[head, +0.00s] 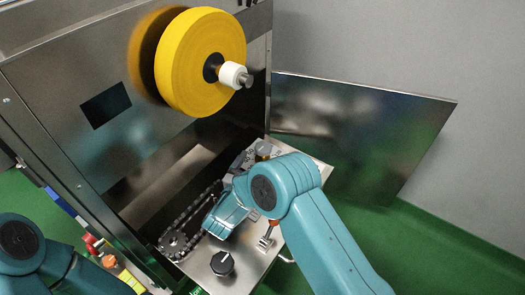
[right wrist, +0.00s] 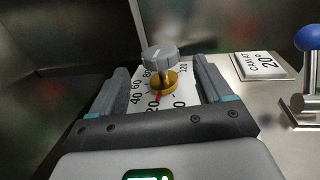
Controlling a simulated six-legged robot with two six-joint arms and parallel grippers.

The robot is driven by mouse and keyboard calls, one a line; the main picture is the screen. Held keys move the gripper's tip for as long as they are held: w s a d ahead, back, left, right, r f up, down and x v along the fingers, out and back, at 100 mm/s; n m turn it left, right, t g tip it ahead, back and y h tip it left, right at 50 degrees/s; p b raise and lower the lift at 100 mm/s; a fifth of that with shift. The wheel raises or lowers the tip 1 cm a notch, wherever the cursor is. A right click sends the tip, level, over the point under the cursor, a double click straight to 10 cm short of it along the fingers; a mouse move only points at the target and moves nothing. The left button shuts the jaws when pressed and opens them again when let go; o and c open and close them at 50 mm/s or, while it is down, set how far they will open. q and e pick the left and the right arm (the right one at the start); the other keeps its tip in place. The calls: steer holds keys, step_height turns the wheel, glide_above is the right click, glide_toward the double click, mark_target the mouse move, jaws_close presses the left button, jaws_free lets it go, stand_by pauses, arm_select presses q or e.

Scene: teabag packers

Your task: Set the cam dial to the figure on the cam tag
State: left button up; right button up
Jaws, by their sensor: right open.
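The cam dial has a grey ribbed knob (right wrist: 163,58) on a brass base (right wrist: 164,83), over a white scale plate (right wrist: 139,97) with black figures. A small red pointer on the base points toward the front, close to the 20. The cam tag (right wrist: 264,66) is a white plate to the right, reading "CAM AT" and 20. My right gripper (right wrist: 160,68) is open, its fingers on either side of the knob with gaps showing. My left gripper is out of view.
A black knob (head: 222,263) and a chain sprocket (head: 174,243) sit close by on the metal deck (head: 205,278). A blue-balled lever (right wrist: 307,40) stands right of the tag. A yellow reel (head: 190,65) and an open metal door (head: 370,120) are behind.

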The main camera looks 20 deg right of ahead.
mark_target(259, 153)
steer(key=b+x, duration=0.1)
steer(key=x, duration=0.4)
steer(key=shift+w+d, duration=0.55)
steer(key=shift+w, duration=0.1)
steer(key=c, duration=1)
steer(key=shift+o, duration=0.2)
steer(key=shift+f+b, duration=0.15)
steer(key=shift+b, duration=0.55)
steer(key=shift+a+m+g+h+b, duration=0.1)
steer(key=shift+m+g+h+b, duration=0.2)
steer(key=shift+m+g+h, duration=0.25)
